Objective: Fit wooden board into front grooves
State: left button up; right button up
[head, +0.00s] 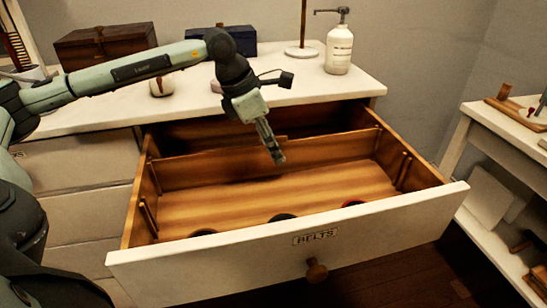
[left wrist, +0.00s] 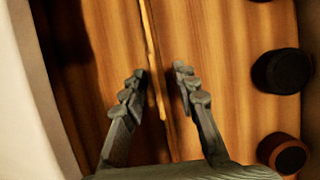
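The wooden board (head: 205,170) stands upright across the open drawer, toward its back, at the rear grooves. Front grooves, formed by wooden strips, show on the left inner wall (head: 148,215) and right inner wall (head: 403,171), nearer the drawer front. My left gripper (head: 274,154) points down at the middle of the board's top edge. In the left wrist view my left gripper (left wrist: 160,72) is open, with the board's thin edge (left wrist: 150,45) between its fingers and gaps on both sides. My right gripper is not in view.
The drawer (head: 290,255) has a white front labelled BELTS and a round knob. Rolled belts (head: 282,217) lie along the front inside it. The dresser top holds a wooden box (head: 105,45), a blue box and a pump bottle (head: 339,50). The drawer floor before the board is mostly clear.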

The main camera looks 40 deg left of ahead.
pick_arm(q)
jog(key=shift+c, duration=0.6)
grip_shut()
